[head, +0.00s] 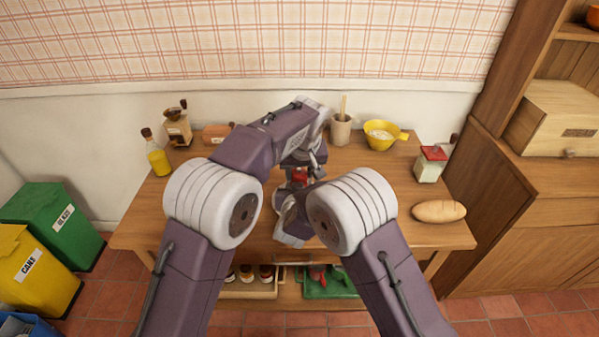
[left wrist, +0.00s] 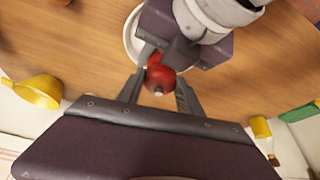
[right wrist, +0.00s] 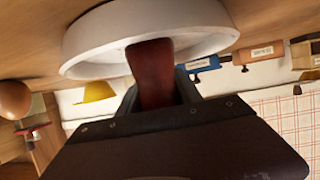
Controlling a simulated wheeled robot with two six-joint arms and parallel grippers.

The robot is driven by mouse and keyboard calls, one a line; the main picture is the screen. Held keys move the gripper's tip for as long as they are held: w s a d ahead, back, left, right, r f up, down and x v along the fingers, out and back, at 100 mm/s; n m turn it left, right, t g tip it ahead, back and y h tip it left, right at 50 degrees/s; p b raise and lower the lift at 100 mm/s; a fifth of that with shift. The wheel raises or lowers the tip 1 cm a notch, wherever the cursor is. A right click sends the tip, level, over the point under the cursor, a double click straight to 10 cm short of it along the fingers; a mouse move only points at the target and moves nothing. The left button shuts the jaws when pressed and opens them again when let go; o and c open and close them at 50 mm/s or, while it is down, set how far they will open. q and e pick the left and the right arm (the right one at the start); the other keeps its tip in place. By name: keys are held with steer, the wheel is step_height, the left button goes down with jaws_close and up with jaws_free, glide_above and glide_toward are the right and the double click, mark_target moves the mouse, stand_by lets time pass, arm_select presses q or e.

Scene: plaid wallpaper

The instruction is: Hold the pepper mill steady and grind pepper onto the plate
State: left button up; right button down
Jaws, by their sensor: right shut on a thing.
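The pepper mill (head: 299,176) is dark red and stands between my two arms in the head view, mostly hidden by them. Its round red top with a pale knob (left wrist: 160,80) shows in the left wrist view. My left gripper (left wrist: 158,92) is open over it, one finger on each side, with a gap visible. My right gripper (right wrist: 158,88) is shut on the mill's red body (right wrist: 152,72). The white plate (right wrist: 85,45) lies close to the mill in the right wrist view. Part of its rim (left wrist: 131,38) shows in the left wrist view.
On the wooden table (head: 150,215) stand an oil bottle (head: 157,155), a coffee grinder (head: 178,128), a utensil pot (head: 341,130), a yellow bowl (head: 380,135), a red-topped grinder (head: 431,165) and bread (head: 438,211). A shelf below holds crates.

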arm_select(q)
steer(key=c, duration=0.3)
steer(key=shift+c, duration=0.2)
steer(key=shift+m, duration=0.3)
steer(key=m+h, duration=0.1)
steer(key=m, duration=0.3)
steer(key=shift+a+h, duration=0.15)
steer(key=shift+h, duration=0.25)
steer(key=shift+a+m+g+h, duration=0.15)
steer(key=shift+m+h, duration=0.25)
steer(key=shift+m, duration=0.75)
steer(key=shift+d+m+g+h, duration=0.1)
steer(key=shift+m+g+h, duration=0.25)
steer(key=shift+m, duration=0.8)
steer(key=o, duration=1.4)
steer(key=shift+c, duration=0.2)
